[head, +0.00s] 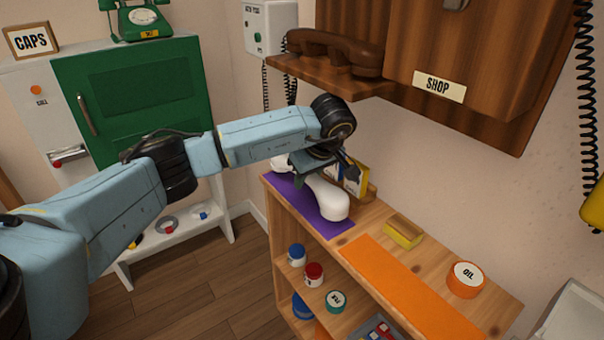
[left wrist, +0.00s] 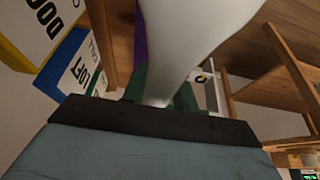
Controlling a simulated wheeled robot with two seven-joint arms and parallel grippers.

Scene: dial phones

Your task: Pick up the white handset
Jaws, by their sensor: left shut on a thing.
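The white handset (head: 331,203) is at the purple mat (head: 290,203) on top of the wooden shelf unit. My left gripper (head: 318,168) comes down over its middle and is shut on it. The gripper hides the middle part of the handset, and one white end shows on each side. In the left wrist view the white handset (left wrist: 195,35) runs between the green fingers of my left gripper (left wrist: 160,92). I cannot tell whether the handset touches the mat. My right gripper is not in view.
Boxes (head: 352,178) stand close behind the handset. A brown handset (head: 335,52) rests on a wooden wall ledge above. A green phone (head: 138,20) stands back left.

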